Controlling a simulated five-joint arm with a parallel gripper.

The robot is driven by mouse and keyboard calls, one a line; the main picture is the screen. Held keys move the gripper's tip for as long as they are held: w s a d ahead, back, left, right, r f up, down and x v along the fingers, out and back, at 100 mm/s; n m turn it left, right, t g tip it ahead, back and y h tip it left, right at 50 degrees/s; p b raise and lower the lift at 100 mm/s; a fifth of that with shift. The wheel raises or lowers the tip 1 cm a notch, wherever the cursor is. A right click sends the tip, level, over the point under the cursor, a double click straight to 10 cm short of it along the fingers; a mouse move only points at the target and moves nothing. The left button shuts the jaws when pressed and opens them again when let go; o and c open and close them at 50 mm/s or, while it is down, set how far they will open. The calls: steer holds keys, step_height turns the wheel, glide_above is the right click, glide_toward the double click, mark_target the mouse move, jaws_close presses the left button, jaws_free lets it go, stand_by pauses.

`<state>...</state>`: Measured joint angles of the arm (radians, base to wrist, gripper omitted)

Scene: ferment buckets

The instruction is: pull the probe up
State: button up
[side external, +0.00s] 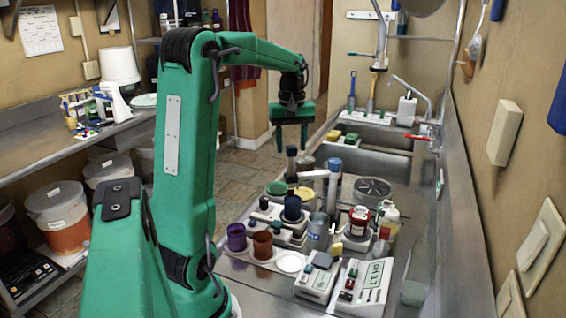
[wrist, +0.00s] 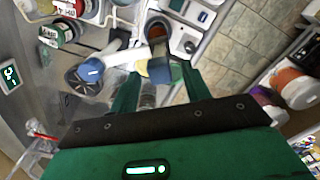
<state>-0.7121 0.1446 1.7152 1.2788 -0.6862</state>
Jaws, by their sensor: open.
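The probe (side external: 291,168) stands upright in the side view, with a dark cap and a slim grey body. Its lower end meets a dark blue cup (side external: 292,207), and I cannot see how deep it goes. A pale holder arm (side external: 316,174) runs from beside it to a blue-capped white post (side external: 334,188). My gripper (side external: 291,146) points down just above the cap, open and empty. In the wrist view, my gripper (wrist: 157,83) shows both green fingers apart. I cannot single out the probe clearly there. The blue cap (wrist: 90,71) lies left of the fingers.
A red-labelled jar (side external: 358,221), a grey mug (side external: 318,232), a purple cup (side external: 236,237) and a brown cup (side external: 262,245) crowd the counter nearby. A white meter (side external: 365,284) stands in front. The sink (side external: 365,136) lies behind, and a wall runs along the right.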

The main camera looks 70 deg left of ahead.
steer(key=shift+r, duration=0.1)
steer(key=shift+r, duration=3.85)
